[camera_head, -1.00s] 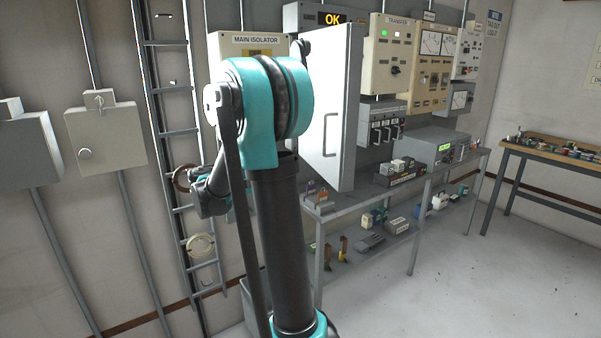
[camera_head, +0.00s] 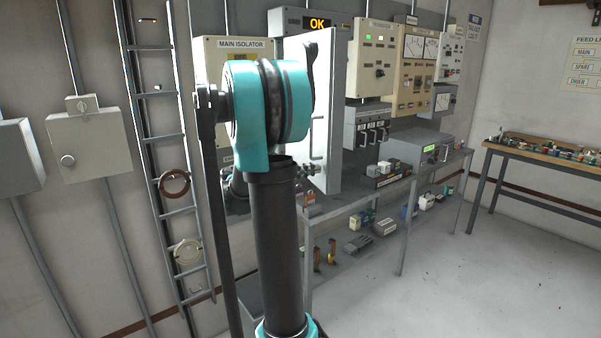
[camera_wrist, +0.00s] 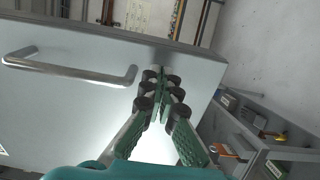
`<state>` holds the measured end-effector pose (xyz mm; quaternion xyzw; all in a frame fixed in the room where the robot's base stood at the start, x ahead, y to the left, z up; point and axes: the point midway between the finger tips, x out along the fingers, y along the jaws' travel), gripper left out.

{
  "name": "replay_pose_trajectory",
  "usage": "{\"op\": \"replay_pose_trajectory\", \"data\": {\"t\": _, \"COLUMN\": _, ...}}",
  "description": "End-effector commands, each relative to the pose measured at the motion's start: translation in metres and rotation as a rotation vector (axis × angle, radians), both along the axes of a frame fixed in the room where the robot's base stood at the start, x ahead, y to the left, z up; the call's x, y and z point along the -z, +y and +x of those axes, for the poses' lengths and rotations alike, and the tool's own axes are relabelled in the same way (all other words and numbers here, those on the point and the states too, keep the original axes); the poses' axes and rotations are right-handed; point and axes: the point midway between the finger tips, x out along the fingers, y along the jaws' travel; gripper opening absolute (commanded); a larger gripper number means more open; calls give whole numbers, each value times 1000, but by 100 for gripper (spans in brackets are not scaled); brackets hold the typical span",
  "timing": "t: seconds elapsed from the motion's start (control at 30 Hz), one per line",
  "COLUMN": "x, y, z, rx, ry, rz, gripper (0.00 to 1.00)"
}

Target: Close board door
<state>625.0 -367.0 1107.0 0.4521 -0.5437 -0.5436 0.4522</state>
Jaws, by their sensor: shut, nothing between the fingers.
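The board door (camera_head: 338,100) is a light grey panel with a bar handle (camera_head: 318,138). It stands open, sticking out from the board under the OK display (camera_head: 318,23). My arm covers part of it in the head view. My gripper (camera_head: 312,170) shows small and dark at the door's lower part. In the wrist view, the door face (camera_wrist: 60,100) fills the left and middle, with its handle (camera_wrist: 70,72) to the left of my gripper (camera_wrist: 162,85). The fingers are shut and empty, close to the door face near its edge. I cannot tell whether they touch it.
A grey shelf bench (camera_head: 360,200) with boxes runs below the panels. The main isolator box (camera_head: 212,55) and a cable ladder (camera_head: 165,140) are to the left. A wooden workbench (camera_head: 560,158) stands at the right. The floor (camera_head: 470,270) between is clear.

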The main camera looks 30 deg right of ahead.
Motion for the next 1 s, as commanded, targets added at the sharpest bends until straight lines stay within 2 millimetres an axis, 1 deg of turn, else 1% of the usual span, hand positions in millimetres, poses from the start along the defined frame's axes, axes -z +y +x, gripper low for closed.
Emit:
{"op": "replay_pose_trajectory", "data": {"t": 0.1, "x": 0, "y": -5, "z": -1, "rx": 1, "ry": 0, "rz": 0, "gripper": 0}}
{"op": "replay_pose_trajectory", "data": {"t": 0.47, "x": 0, "y": -6, "z": -1, "rx": -1, "ry": 0, "rz": 0, "gripper": 0}}
{"op": "replay_pose_trajectory", "data": {"t": 0.63, "x": 0, "y": -12, "z": -4, "rx": -17, "ry": 0, "rz": 0, "gripper": 0}}
{"op": "replay_pose_trajectory", "data": {"t": 0.77, "x": 0, "y": -26, "z": -8, "rx": -52, "ry": 0, "rz": 0, "gripper": 0}}
{"op": "replay_pose_trajectory", "data": {"t": 0.87, "x": 0, "y": -42, "z": -12, "rx": -93, "ry": 0, "rz": 0, "gripper": 0}}
{"op": "replay_pose_trajectory", "data": {"t": 1.0, "x": 0, "y": -72, "z": -18, "rx": -171, "ry": 0, "rz": 0, "gripper": 0}}
